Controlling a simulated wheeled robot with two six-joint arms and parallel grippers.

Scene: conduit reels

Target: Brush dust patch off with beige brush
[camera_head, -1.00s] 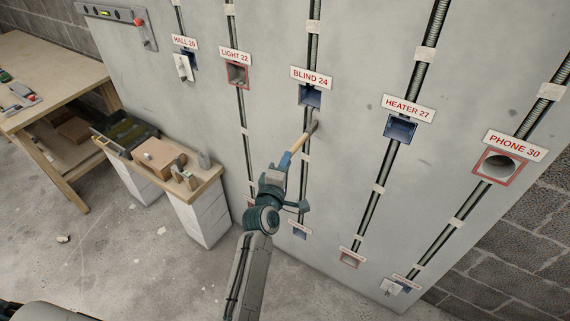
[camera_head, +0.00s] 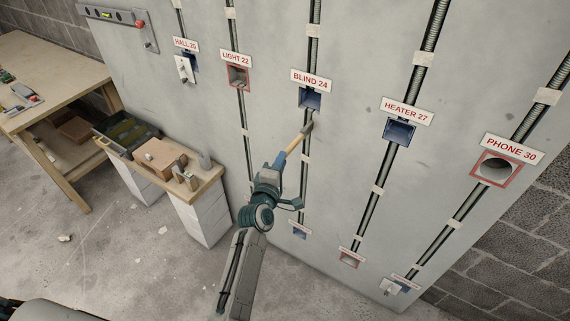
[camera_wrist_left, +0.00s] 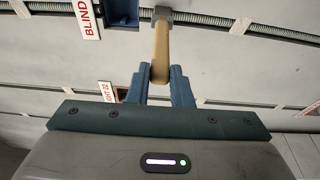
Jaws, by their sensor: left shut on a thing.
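The beige brush (camera_head: 295,143) has a beige handle and a grey head. My left gripper (camera_head: 282,160) is shut on the handle, with the brush head pointing up the wall, just below the blue box under the BLIND 24 label (camera_head: 311,80). In the left wrist view, the brush (camera_wrist_left: 160,50) stands upright between the fingers (camera_wrist_left: 160,80), its head over the ribbed conduit. I cannot tell whether the head touches the wall. I cannot make out a distinct dust patch; it may be hidden by the brush. My right gripper is out of view.
The grey wall panel (camera_head: 350,60) carries several conduits, labels and wall boxes. A small bench (camera_head: 205,190) with a cardboard box (camera_head: 155,155) and a dark tray (camera_head: 125,132) stands at left. A wooden table (camera_head: 45,75) is farther left. The floor between is mostly clear.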

